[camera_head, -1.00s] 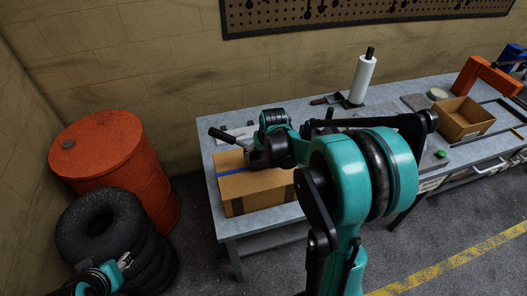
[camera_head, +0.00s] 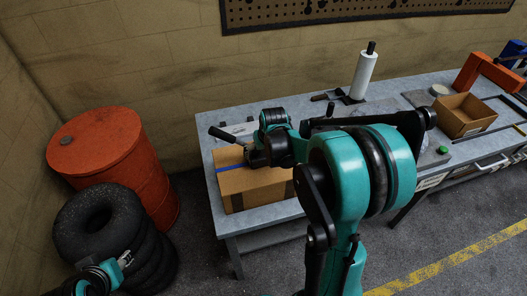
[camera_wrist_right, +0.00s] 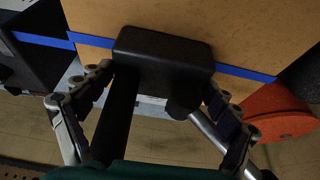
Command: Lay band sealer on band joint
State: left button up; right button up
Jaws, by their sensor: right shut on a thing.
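A brown cardboard box (camera_head: 262,189) stands on the workbench with a blue band (camera_head: 231,167) across its top; band and box also show in the wrist view (camera_wrist_right: 247,72) (camera_wrist_right: 250,30). My right gripper (camera_head: 262,155) is at the box top, shut on the band sealer. The sealer's black head (camera_wrist_right: 162,52) lies over the blue band in the wrist view, between the fingers; its handles run toward the bottom. One handle (camera_head: 222,134) sticks out left of the gripper. The head hides the joint, and I cannot tell if it touches the band.
The grey workbench (camera_head: 290,212) runs along the wall. A white roll (camera_head: 362,77) stands behind my right arm; an open carton (camera_head: 466,117) is to the right. An orange drum (camera_head: 125,165) and stacked tyres (camera_head: 100,222) stand on the floor at left.

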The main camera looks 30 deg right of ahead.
jog(key=shift+f, duration=0.1)
jog(key=o, duration=1.6)
jog(key=v, duration=1.2)
jog(key=shift+s+a, duration=0.1)
jog(key=shift+s, duration=0.05)
jog(key=s+a+f+n+t+b, duration=0.1)
jog(key=s+a+f, duration=0.1)
jog(key=s+a, duration=0.2)
jog(key=s+a+f+n+t+b, duration=0.1)
jog(key=s+a+f, duration=0.1)
jog(key=s+a, duration=0.3)
jog(key=s+a+f+t+y+b, duration=0.1)
jog(key=s+a+f+b, duration=0.1)
jog(key=s+a, duration=0.3)
jog(key=shift+s+a+f+n, duration=0.1)
jog(key=shift+s+a+n, duration=0.1)
jog(key=shift+n, duration=0.2)
